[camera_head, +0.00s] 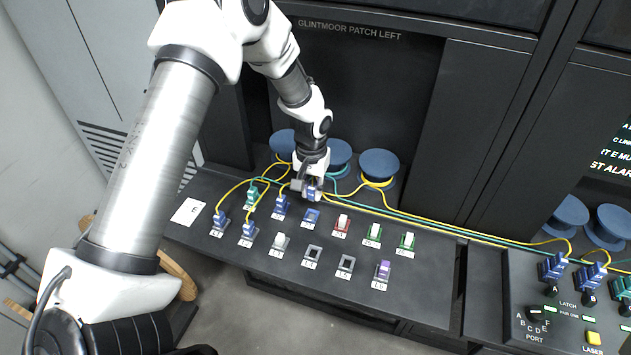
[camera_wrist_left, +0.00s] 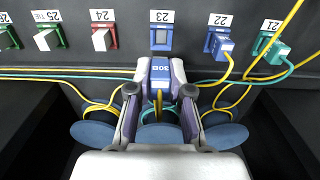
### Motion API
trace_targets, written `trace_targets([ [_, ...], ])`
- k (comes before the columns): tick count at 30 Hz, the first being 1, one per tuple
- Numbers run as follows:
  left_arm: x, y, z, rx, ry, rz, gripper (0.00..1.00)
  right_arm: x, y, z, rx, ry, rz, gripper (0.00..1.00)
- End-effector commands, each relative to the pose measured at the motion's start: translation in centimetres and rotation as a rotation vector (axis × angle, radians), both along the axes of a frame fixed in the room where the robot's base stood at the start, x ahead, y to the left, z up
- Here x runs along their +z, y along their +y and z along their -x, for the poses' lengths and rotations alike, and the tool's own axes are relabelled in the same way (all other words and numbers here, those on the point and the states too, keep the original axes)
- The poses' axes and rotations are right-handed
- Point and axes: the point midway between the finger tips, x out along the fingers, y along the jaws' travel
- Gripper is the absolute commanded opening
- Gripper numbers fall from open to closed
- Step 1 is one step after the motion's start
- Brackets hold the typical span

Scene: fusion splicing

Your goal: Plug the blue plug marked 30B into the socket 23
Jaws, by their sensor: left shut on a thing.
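My left gripper (camera_head: 310,189) is shut on the blue plug marked 30B (camera_wrist_left: 160,74), which also shows in the head view (camera_head: 311,196). A yellow cable runs back from the plug between the fingers. The socket 23 (camera_wrist_left: 162,37) has a blue frame and a grey face with nothing plugged in. In the left wrist view it lies straight ahead of the plug, with a short gap between them. In the head view the socket 23 (camera_head: 311,217) is just in front of the gripper on the dark panel. My right gripper is not in view.
Socket 22 beside it holds a blue plug (camera_wrist_left: 223,46), and socket 21 a green plug (camera_wrist_left: 275,52). Socket 24 (camera_wrist_left: 103,38) is red with a white insert. Yellow and green cables (camera_head: 440,225) cross behind the sockets. Blue spools (camera_head: 378,163) stand at the back.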

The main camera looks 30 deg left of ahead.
Motion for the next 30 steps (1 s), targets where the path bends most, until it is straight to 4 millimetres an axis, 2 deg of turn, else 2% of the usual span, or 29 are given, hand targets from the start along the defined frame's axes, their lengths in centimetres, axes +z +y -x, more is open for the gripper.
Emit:
trace_targets([
  [1, -0.8, 0.0, 0.0, -0.001, 0.001, 0.000, 0.00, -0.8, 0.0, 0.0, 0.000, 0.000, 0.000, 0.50],
  [9, -4.0, -0.1, 0.1, -0.002, 0.001, 0.000, 0.00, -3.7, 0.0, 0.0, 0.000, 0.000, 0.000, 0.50],
  [15, -5.8, -0.1, 0.0, -0.003, 0.001, 0.000, 0.00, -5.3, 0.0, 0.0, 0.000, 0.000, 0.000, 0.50],
  [30, -5.9, -0.1, 0.1, -0.003, 0.001, 0.000, 0.00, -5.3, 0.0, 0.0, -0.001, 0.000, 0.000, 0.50],
])
